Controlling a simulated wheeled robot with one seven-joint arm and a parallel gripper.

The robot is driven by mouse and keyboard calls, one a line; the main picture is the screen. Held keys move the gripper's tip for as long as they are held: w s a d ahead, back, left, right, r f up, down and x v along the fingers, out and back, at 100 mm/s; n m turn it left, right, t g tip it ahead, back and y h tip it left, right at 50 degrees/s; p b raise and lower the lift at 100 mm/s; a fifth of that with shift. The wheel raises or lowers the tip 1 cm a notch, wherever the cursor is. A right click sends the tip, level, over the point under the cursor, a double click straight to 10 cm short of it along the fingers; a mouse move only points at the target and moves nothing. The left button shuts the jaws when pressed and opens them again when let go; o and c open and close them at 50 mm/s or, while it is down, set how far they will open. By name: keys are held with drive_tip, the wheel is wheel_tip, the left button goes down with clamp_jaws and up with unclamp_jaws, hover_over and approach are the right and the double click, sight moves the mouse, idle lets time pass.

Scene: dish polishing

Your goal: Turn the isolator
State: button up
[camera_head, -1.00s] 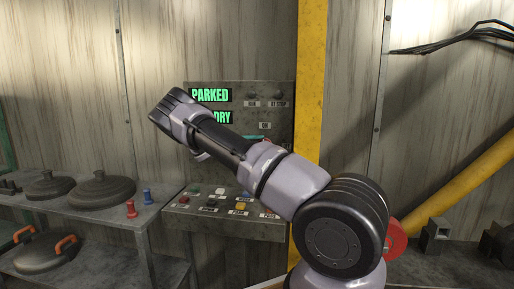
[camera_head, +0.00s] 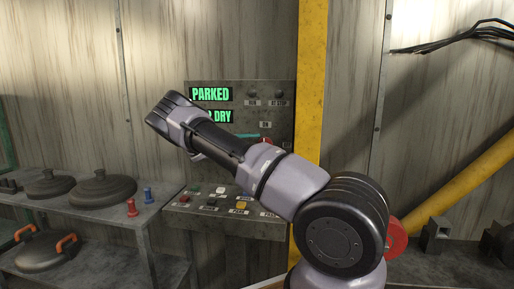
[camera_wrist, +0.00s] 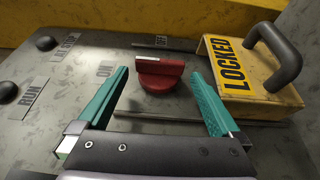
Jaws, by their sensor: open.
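The isolator is a red rotary knob (camera_wrist: 160,76) with a raised grip bar, on a grey metal panel (camera_wrist: 45,105). My gripper (camera_wrist: 159,82) is open, with teal fingers to the left and right of the knob and gaps on both sides. In the head view the panel (camera_head: 280,165) stands behind my arm, which hides part of it; a small red part (camera_head: 267,141) shows there.
A yellow LOCKED box (camera_wrist: 243,72) with a black handle (camera_wrist: 275,50) sits close to the right finger. Dark buttons (camera_wrist: 45,43) are at the left. A shelf (camera_head: 75,204) with lidded pots (camera_head: 102,189) stands left; a yellow post (camera_head: 311,90) rises beside the panel.

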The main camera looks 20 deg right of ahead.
drive_tip(key=v, duration=0.9)
drive_tip(key=shift+s, duration=0.1)
drive_tip(key=s+d+r+m+y, duration=0.1)
drive_tip(key=s+d+r+y, duration=0.3)
drive_tip(key=s+y, duration=0.25)
drive_tip(key=s+d+r+m+y, duration=0.1)
drive_tip(key=s+d+r+y, duration=0.35)
drive_tip(key=s, duration=0.35)
drive_tip(key=s+a+r+t+y, duration=0.3)
drive_tip(key=s+a, duration=0.2)
drive_tip(key=s, duration=0.4)
drive_tip(key=s+a+r+t+y, duration=0.3)
drive_tip(key=s+a+r+t, duration=0.1)
drive_tip(key=s, duration=0.5)
drive_tip(key=s+a+r+t+y, duration=0.2)
drive_tip(key=s+a+r+t, duration=0.2)
drive_tip(key=s, duration=0.5)
drive_tip(key=shift+a+r+y, duration=0.25)
drive_tip(key=shift+a+y, duration=0.15)
drive_tip(key=shift+a, duration=0.4)
